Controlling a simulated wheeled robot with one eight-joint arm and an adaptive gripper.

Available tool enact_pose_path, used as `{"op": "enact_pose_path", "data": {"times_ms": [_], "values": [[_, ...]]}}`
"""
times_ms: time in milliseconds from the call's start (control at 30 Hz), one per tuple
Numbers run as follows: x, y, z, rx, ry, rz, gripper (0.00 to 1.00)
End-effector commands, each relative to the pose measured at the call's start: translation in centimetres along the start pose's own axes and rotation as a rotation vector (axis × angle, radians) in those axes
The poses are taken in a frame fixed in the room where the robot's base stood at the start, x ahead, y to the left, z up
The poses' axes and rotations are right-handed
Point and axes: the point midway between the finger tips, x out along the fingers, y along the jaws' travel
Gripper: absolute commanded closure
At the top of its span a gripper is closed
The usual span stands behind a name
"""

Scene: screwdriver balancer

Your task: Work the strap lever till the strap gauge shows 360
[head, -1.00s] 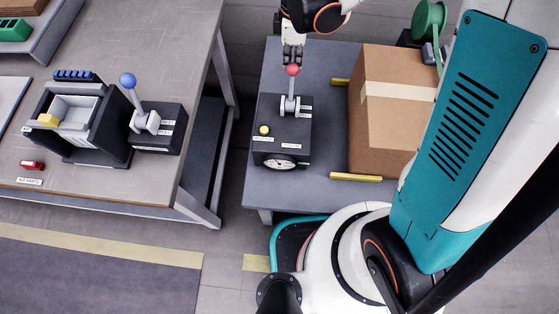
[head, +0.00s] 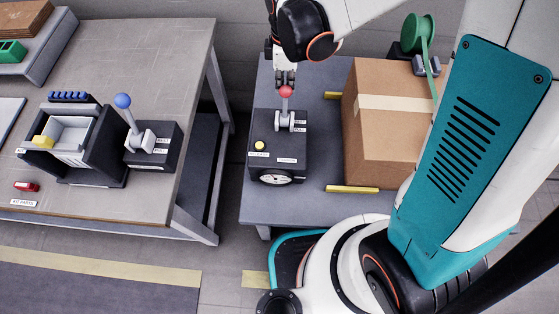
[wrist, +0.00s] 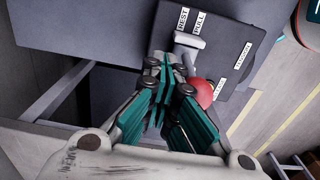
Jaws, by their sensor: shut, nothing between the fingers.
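The strap lever is a pale lever with a red knob (head: 286,91) on a dark box (head: 278,150). The knob also shows in the wrist view (wrist: 204,93), beside the fingers. The strap gauge (head: 275,179) is a round white dial on the box's front; its reading is too small to make out. Labels on the box in the wrist view read REST (wrist: 184,18) and PULL (wrist: 200,23). My gripper (head: 285,80) is shut and empty, just behind the knob in the head view. I cannot tell whether it touches the knob.
The left bench (head: 110,205) holds another lever with a blue knob (head: 122,101). A gap separates the bench from the table (head: 320,208).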

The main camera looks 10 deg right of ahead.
Motion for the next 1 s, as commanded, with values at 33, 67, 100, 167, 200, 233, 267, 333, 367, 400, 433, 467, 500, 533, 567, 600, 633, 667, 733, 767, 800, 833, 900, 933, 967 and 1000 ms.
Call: {"op": "enact_pose_path", "data": {"times_ms": [33, 67, 100, 167, 200, 233, 267, 333, 367, 400, 433, 467, 500, 533, 567, 600, 633, 667, 733, 767, 800, 833, 900, 933, 967, 1000], "values": [[-0.1, -0.7, 0.0, -0.003, 0.0, 0.0, 1.0], [-0.1, -1.0, 0.0, -0.003, 0.0, 0.0, 1.0], [-0.1, -1.3, 0.0, -0.003, 0.0, 0.0, 1.0], [-0.1, -1.8, 0.0, -0.004, 0.0, 0.0, 1.0], [-0.1, -2.2, 0.0, -0.004, 0.0, 0.0, 1.0], [-0.1, -2.5, 0.0, -0.004, 0.0, -0.001, 1.0], [-0.1, -2.7, 0.0, -0.005, 0.0, -0.001, 1.0], [-0.1, -3.3, 0.0, -0.005, 0.0, -0.001, 1.0], [-0.1, -3.5, 0.0, -0.005, 0.0, -0.001, 1.0], [-0.1, -3.8, 0.0, -0.004, 0.0, -0.001, 1.0], [-0.1, -4.1, 0.0, -0.004, 0.0, -0.001, 1.0], [-0.1, -4.3, 0.0, -0.004, 0.0, -0.001, 1.0], [-0.1, -4.7, 0.0, -0.004, 0.0, -0.001, 1.0], [-0.1, -4.9, 0.0, -0.005, 0.0, -0.001, 1.0], [-0.1, -5.2, 0.0, -0.005, 0.0, -0.001, 1.0], [-0.1, -5.5, 0.0, -0.006, 0.0, -0.001, 1.0], [-0.1, -5.8, -0.1, -0.006, 0.0, -0.001, 1.0], [-0.1, -6.0, -0.1, -0.006, 0.0, -0.001, 1.0], [-0.1, -6.6, 0.0, -0.006, 0.0, -0.001, 1.0], [-0.1, -6.8, 0.0, -0.005, 0.0, -0.001, 1.0], [-0.1, -7.1, 0.0, -0.005, 0.0, -0.001, 1.0], [-0.1, -7.4, 0.0, -0.005, 0.0, -0.001, 1.0], [-0.1, -7.4, 0.0, -0.004, 0.0, -0.001, 1.0], [-0.1, -7.4, 0.0, -0.004, 0.0, -0.001, 1.0], [-0.1, -7.2, 0.0, -0.004, 0.0, -0.001, 1.0], [-0.1, -7.0, 0.0, -0.003, 0.0, -0.001, 1.0]]}}
